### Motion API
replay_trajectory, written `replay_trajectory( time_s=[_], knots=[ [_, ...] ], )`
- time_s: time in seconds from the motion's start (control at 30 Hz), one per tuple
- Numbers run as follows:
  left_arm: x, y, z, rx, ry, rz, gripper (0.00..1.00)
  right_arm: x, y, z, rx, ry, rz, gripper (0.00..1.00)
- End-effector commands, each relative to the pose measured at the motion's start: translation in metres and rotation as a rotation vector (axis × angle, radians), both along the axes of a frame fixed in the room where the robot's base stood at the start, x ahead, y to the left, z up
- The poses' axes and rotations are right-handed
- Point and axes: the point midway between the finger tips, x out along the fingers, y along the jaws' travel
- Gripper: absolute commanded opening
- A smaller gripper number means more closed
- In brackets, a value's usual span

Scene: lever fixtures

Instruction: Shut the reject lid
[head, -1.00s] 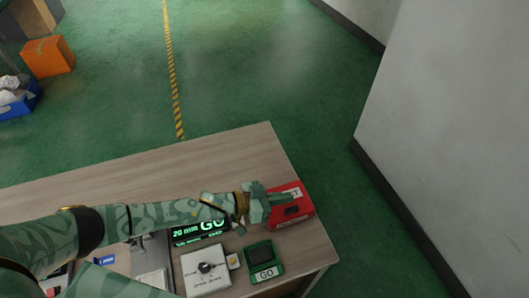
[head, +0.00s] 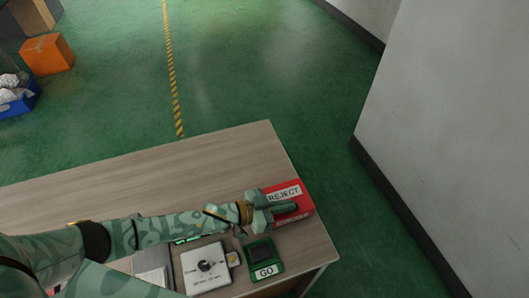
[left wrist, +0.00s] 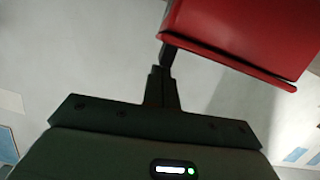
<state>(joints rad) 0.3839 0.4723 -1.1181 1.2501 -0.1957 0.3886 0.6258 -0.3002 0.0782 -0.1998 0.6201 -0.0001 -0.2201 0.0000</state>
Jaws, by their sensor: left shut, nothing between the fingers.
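The red box (head: 306,203) marked REJECT sits at the right end of the table. My right gripper is not in view.
A green box marked GO (head: 264,259) and a white dial unit (head: 205,268) stand in front of my left arm. A lit display (head: 187,240) is mostly hidden by the arm. The wooden table (head: 200,165) is bare behind the arm.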

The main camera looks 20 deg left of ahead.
Motion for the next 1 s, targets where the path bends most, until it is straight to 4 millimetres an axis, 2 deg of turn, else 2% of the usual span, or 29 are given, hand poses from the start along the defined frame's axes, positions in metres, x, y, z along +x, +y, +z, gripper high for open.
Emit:
replay_trajectory(
  time_s=[0.17, 0.27, 0.47, 0.5, 0.53, 0.73, 0.9, 1.0],
  knots=[
    [0.000, 0.000, 0.001, 0.000, 0.000, 0.000, 0.00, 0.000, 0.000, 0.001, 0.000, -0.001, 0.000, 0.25],
    [0.000, 0.001, 0.010, 0.001, -0.001, 0.001, 0.00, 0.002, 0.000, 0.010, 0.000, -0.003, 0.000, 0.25],
    [-0.002, 0.007, 0.047, 0.001, -0.002, 0.007, 0.00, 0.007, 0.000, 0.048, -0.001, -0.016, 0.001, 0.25],
    [-0.005, 0.012, 0.051, 0.002, 0.000, 0.009, 0.00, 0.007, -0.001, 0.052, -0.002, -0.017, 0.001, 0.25],
    [-0.011, 0.022, 0.047, 0.004, 0.002, 0.010, 0.00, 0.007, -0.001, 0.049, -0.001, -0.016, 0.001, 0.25],
    [-0.039, 0.062, 0.055, 0.003, 0.003, 0.009, 0.00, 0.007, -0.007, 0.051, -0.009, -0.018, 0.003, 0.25],
    [-0.053, 0.081, 0.062, 0.001, 0.001, 0.007, 0.00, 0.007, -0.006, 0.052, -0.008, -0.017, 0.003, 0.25],
    [-0.057, 0.087, 0.063, 0.001, 0.001, 0.007, 0.00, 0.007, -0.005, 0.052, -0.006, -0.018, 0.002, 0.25]
  ],
)
